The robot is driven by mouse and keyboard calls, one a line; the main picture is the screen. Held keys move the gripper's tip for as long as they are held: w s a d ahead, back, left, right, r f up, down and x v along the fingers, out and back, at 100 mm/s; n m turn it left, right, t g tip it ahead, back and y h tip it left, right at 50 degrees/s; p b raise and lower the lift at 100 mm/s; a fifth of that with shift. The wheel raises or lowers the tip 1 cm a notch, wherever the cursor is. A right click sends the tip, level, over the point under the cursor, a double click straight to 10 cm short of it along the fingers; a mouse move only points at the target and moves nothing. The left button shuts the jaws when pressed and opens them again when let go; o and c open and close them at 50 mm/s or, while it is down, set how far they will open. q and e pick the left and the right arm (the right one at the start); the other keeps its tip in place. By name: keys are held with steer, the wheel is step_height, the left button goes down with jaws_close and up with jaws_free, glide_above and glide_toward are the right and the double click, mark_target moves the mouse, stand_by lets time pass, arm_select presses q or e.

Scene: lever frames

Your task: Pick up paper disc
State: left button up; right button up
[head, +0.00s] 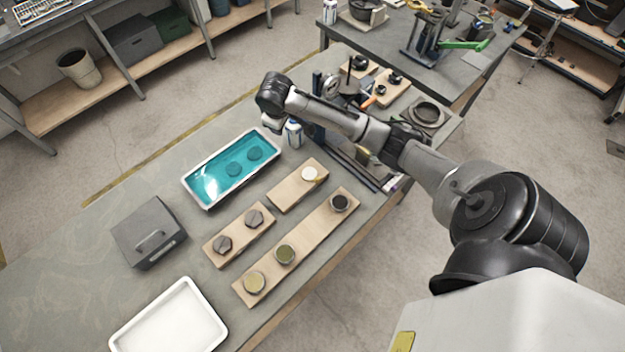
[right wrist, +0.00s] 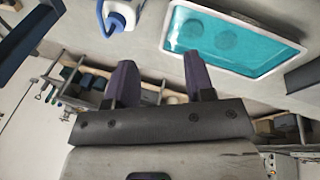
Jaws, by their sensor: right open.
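A pale round disc (head: 309,174), which looks like the paper disc, lies on a short wooden board (head: 290,190) right of the teal tray in the head view. It does not show in the right wrist view. My right arm reaches in from the right above the table, its wrist beyond the disc and apart from it. My right gripper (right wrist: 160,80) is open and empty in the right wrist view, its two dark fingers spread. Its fingertips cannot be made out in the head view. My left gripper is in neither view.
The white-rimmed tray (head: 190,182) holds teal liquid with two dark discs. A blue-and-white bottle (head: 294,134) stands beside it. Other boards carry round pieces (head: 285,254). A grey box (head: 148,232) and white tray (head: 128,340) are at left. Equipment crowds the far end.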

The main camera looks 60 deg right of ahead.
steer(key=s+d+f+m+g+y, duration=0.2)
steer(key=s+f+g, duration=0.2)
steer(key=s+f, duration=0.15)
steer(key=m+g+y, duration=0.2)
glide_above(317, 178)
steer(key=w+d, duration=0.2)
steer(key=f, duration=0.9)
steer(key=shift+a, duration=0.25)
steer(key=x, duration=0.4)
steer(key=shift+a, duration=0.3)
steer(key=shift+s+f, duration=0.2)
steer(key=shift+f, duration=0.35)
steer(key=shift+c, duration=0.5)
jaws_close()
